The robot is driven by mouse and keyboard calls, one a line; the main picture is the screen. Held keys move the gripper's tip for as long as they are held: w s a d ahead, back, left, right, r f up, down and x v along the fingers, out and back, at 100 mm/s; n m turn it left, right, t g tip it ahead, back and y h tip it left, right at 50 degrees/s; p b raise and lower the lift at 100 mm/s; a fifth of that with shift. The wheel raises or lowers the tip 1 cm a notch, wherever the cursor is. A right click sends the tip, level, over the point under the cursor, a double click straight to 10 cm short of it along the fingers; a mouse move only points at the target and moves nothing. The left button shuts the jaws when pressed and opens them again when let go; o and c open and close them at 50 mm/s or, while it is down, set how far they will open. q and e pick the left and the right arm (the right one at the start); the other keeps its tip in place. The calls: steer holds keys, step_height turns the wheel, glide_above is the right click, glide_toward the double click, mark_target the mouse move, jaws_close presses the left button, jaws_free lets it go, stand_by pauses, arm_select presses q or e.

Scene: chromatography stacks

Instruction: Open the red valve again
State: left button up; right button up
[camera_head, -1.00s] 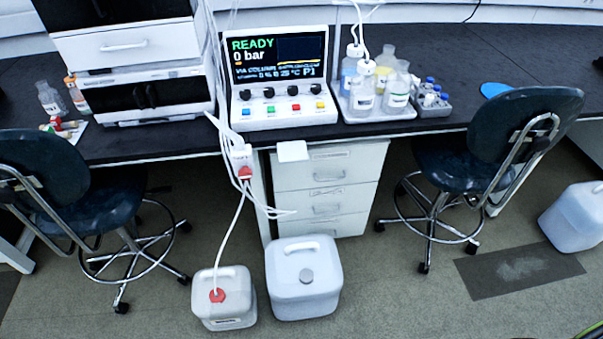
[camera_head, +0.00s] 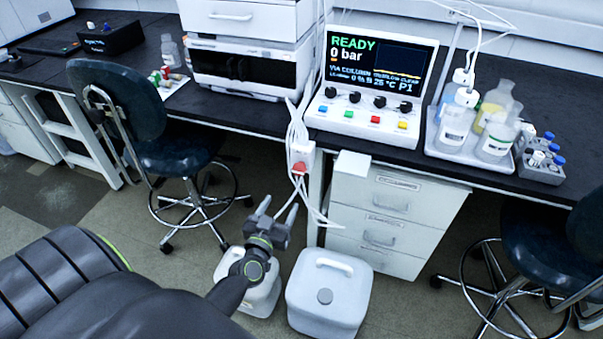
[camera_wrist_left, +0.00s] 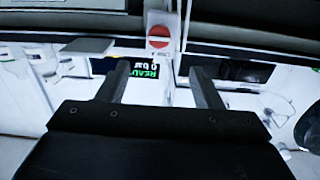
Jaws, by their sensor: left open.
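The red valve (camera_head: 299,168) is on a white block with white tubing at the bench's front edge, below and left of the console. In the left wrist view it is a red disc (camera_wrist_left: 159,37) with a pale bar lying level across it. My left gripper (camera_head: 277,212) is open and empty, below the valve and apart from it. In the left wrist view its two spread fingers (camera_wrist_left: 157,70) point toward the valve's side of the picture. The console screen (camera_head: 366,62) reads READY and 0 bar. My right gripper is not in view.
A white jug (camera_head: 328,291) and a second jug (camera_head: 262,298), partly hidden by my left gripper, stand on the floor below. White tubes hang beside the valve. A drawer cabinet (camera_head: 393,214) stands to the right, and a dark chair (camera_head: 125,115) to the left.

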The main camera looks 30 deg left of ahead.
mark_target(298, 172)
arm_select(q)
steer(key=b+x, duration=0.1)
steer(key=x, duration=1.1)
steer(key=shift+w, duration=0.25)
steer(key=shift+w+b, duration=0.3)
steer(key=shift+w, duration=0.2)
steer(key=shift+c, duration=0.6)
steer(key=c, duration=0.9)
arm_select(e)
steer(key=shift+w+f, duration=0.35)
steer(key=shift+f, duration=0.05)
